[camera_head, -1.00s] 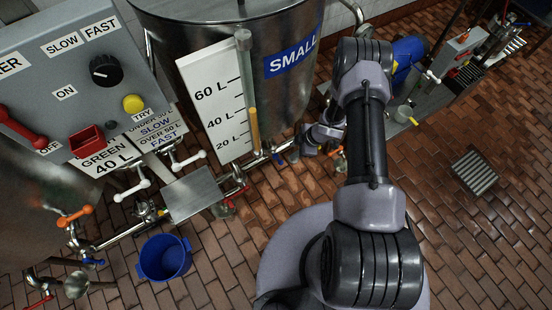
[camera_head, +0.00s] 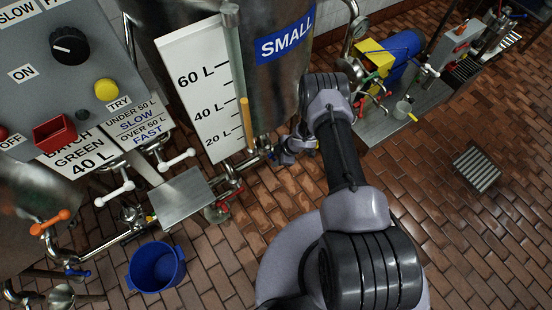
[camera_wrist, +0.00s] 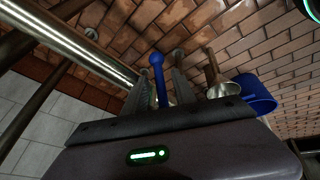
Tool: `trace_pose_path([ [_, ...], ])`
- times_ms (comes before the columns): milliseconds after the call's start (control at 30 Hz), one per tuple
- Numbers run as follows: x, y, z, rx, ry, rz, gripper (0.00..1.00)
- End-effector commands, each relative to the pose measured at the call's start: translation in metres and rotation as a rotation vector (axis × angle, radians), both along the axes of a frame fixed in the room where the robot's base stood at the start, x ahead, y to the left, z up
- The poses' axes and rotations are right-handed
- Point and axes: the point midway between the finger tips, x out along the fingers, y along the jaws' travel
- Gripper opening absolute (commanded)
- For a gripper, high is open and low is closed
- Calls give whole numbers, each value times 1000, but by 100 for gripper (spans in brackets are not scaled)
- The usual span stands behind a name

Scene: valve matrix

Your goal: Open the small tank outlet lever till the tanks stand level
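The small tank (camera_head: 270,80) stands behind a white scale board (camera_head: 200,92), and the gauge's yellow column (camera_head: 245,112) reaches near the 40 L mark. A pipe with several levers runs low in front of it. My gripper (camera_head: 284,157) is low at the tank's base in the head view, its fingers too small to make out there. In the wrist view a blue lever (camera_wrist: 157,68) stands between the two fingers of my gripper (camera_wrist: 160,92). The fingers look apart, one on each side; whether they touch it is unclear. Which lever is the outlet is not labelled.
A control panel (camera_head: 85,75) with a knob and buttons is at upper left. A blue bucket (camera_head: 156,268) stands on the brick floor below the pipes; it shows in the wrist view too. A blue and yellow machine (camera_head: 385,58) is at upper right. Floor at lower right is mostly clear.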

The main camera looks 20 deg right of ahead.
Motion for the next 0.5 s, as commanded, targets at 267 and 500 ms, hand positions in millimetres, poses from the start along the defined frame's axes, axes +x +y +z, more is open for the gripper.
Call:
trace_pose_path([
  [267, 0, 0, 0, 0, 0, 0, 0],
  [500, 0, 0, 0, 0, 0, 0, 0],
])
